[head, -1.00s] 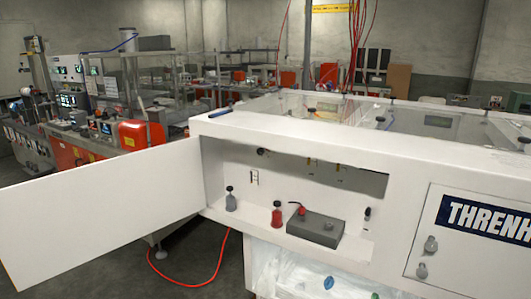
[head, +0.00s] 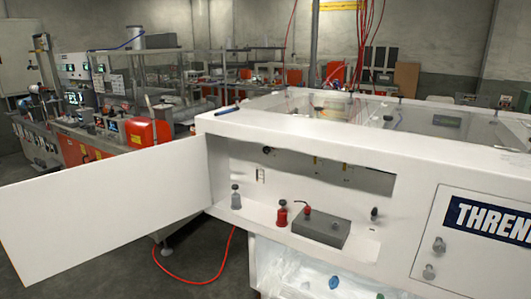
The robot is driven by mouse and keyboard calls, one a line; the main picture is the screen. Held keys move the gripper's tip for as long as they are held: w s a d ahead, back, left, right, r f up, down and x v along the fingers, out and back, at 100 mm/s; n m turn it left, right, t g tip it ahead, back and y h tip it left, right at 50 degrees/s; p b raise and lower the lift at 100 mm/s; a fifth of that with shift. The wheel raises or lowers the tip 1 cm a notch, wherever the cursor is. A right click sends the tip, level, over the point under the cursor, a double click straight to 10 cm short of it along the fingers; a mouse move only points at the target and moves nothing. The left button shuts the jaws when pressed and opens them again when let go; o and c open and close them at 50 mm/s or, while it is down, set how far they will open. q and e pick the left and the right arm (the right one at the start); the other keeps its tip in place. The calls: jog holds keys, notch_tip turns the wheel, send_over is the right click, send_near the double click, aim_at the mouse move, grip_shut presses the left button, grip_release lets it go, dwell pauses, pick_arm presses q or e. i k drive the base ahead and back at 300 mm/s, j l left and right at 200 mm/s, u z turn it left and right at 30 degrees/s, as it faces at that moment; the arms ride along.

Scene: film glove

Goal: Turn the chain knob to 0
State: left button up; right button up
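A white machine cabinet (head: 300,128) stands in the middle and right, with an open compartment in its front. Inside, a grey box (head: 320,230) sits on the shelf with a small red-based lever (head: 307,209) and a small grey knob (head: 335,223) on top. A red bottle-shaped piece (head: 282,214) and a grey one (head: 236,198) stand to its left. A dark knob (head: 375,214) is to its right. A small round dark part (head: 267,150) is on the compartment's back wall. I cannot tell which is the chain knob or read any markings. Neither gripper is in view.
A white door (head: 110,208) hangs wide open to the left of the compartment. A closed panel with two knobs (head: 434,258) is at right. A red hose (head: 195,281) lies on the floor under the door. Other machines (head: 90,130) stand behind left.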

aim_at(267, 149)
jog(key=i+l, duration=0.25)
jog(key=i, duration=0.15)
jog(key=i+l+z, duration=0.1)
jog(key=i+l, duration=0.15)
jog(key=i, duration=0.15)
jog(key=i+l, duration=0.2)
jog(key=i, duration=0.2)
